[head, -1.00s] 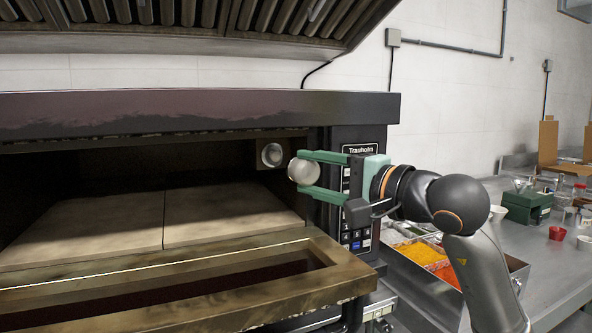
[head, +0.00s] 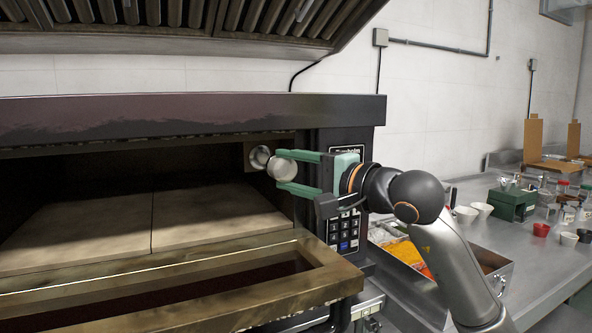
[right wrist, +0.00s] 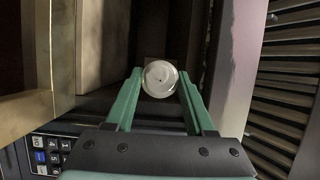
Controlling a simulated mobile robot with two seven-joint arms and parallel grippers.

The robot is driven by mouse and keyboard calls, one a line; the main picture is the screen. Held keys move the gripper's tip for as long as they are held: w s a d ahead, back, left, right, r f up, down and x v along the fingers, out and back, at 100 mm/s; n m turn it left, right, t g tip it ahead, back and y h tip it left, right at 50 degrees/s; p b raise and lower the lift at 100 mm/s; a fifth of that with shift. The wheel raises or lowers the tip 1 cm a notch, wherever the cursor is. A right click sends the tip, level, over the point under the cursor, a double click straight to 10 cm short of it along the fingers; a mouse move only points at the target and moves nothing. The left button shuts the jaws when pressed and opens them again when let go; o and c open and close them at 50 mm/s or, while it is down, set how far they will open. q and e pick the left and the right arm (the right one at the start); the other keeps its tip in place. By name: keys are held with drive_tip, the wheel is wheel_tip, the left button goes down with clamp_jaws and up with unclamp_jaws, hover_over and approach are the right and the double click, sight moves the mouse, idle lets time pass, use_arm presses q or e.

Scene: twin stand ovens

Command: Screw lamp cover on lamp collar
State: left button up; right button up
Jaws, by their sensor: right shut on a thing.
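The lamp cover (head: 281,170) is a round whitish glass piece. My right gripper (head: 284,169) is shut on it at the oven mouth. The lamp collar (head: 260,157) is a round metal ring on the oven's inner right wall, just left of the cover. In the head view the cover overlaps the collar's right edge, and I cannot tell whether they touch. In the right wrist view the cover (right wrist: 159,79) sits between the green fingertips and hides the collar. My left gripper is not in view.
The oven door frame (head: 330,275) lies open below the gripper. The control panel (head: 345,225) is close behind the right fingers. A steel tray of toppings (head: 490,262) and a worktop with bowls stand at the right. The oven chamber is clear.

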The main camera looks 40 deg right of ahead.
sight(264, 160)
drive_tip(key=shift+w+d+p, duration=0.15)
drive_tip(key=shift+w+p, duration=0.1)
drive_tip(key=shift+w, duration=0.45)
drive_tip(key=shift+w+d+p, duration=0.1)
drive_tip(key=shift+w+p, duration=0.15)
drive_tip(key=shift+w, duration=0.45)
drive_tip(key=w+p, duration=0.1)
drive_tip(key=w, duration=0.1)
drive_tip(key=w+d+p, duration=0.1)
drive_tip(key=w, duration=0.2)
drive_tip(key=shift+w, duration=0.4)
idle(1.4)
